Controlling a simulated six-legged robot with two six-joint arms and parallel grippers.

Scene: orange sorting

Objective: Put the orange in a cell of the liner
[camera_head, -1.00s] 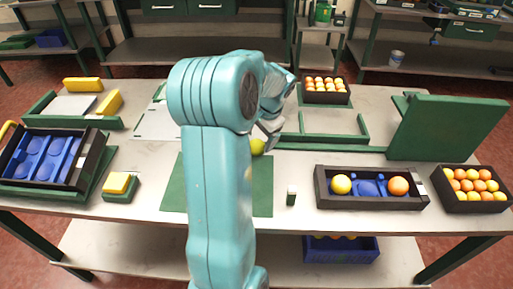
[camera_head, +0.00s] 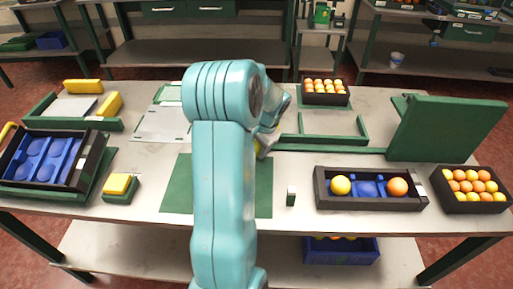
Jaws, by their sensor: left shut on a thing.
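My left gripper (camera_head: 266,146) is over the back right part of the green mat, mostly behind my own arm. It is shut on the orange (camera_head: 258,149), a yellow-green fruit of which only a sliver shows. A black tray (camera_head: 420,203) at the right front holds a blue liner (camera_head: 368,188). A yellow fruit (camera_head: 340,186) sits in its left cell and an orange fruit (camera_head: 397,187) in its right cell; the middle cell is empty. Another blue liner (camera_head: 42,158) with empty cells lies in a black tray at the far left. My right gripper is not in view.
A small dark green and white block (camera_head: 291,196) stands between mat (camera_head: 180,190) and tray. A crate of fruit (camera_head: 469,203) is at the right, another (camera_head: 326,98) at the back. A green upright panel (camera_head: 446,128) stands at the back right. A yellow sponge (camera_head: 118,184) lies left.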

